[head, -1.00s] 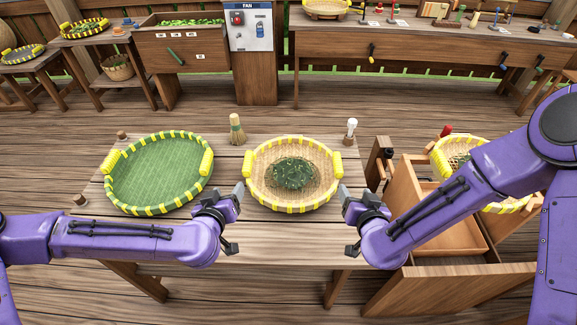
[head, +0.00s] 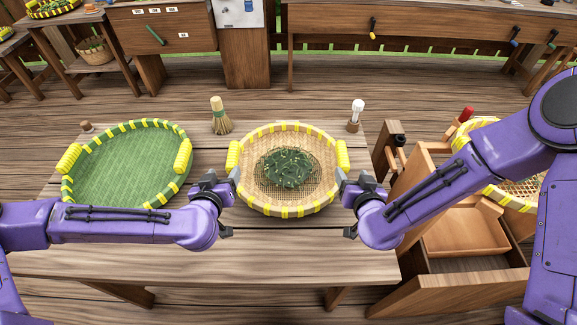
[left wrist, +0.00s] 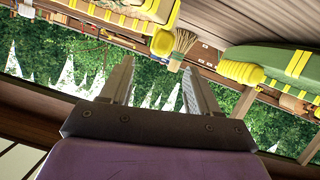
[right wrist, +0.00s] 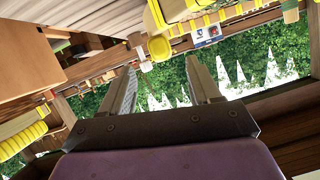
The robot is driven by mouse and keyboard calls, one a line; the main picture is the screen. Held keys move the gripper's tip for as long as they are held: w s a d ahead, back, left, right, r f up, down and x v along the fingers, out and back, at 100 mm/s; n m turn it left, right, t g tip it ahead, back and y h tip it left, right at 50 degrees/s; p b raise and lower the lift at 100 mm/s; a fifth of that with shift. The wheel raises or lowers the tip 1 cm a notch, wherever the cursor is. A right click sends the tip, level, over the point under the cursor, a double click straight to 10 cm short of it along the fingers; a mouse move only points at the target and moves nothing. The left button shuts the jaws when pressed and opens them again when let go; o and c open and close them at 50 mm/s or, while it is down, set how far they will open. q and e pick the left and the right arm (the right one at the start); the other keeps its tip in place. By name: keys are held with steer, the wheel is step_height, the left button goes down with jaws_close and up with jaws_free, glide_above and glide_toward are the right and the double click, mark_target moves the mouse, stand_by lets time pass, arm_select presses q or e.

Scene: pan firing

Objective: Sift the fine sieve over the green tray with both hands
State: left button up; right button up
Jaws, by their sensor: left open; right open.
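The fine sieve (head: 272,208) is a round woven basket with a yellow-bound rim and two yellow handles. It rests on the table with a pile of dark green leaves (head: 288,167) in its middle. The green tray (head: 120,175), with yellow bindings and handles, lies to its left. My left gripper (head: 226,186) is open beside the sieve's left edge, below the left handle. My right gripper (head: 352,186) is open beside its right edge, below the right handle. Both wrist views show the jaws apart and empty, the left (left wrist: 157,82) and the right (right wrist: 163,85).
A straw brush (head: 221,120) and a white-topped tool (head: 355,115) stand behind the sieve. An open wooden drawer unit (head: 440,285) and another yellow-rimmed basket (head: 520,195) are at the right. The table's front strip (head: 290,255) is clear.

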mark_target(233, 157)
arm_select(q)
steer(key=shift+s, duration=0.1)
arm_select(e)
steer(key=shift+w+a, duration=0.1)
steer(key=shift+w, duration=0.05)
arm_select(q)
steer(key=x, duration=1)
steer(key=shift+w+f, duration=0.1)
steer(key=shift+w, duration=0.15)
arm_select(e)
steer(key=x, duration=1)
steer(key=shift+f, duration=0.1)
arm_select(q)
jaws_close()
arm_select(e)
jaws_close()
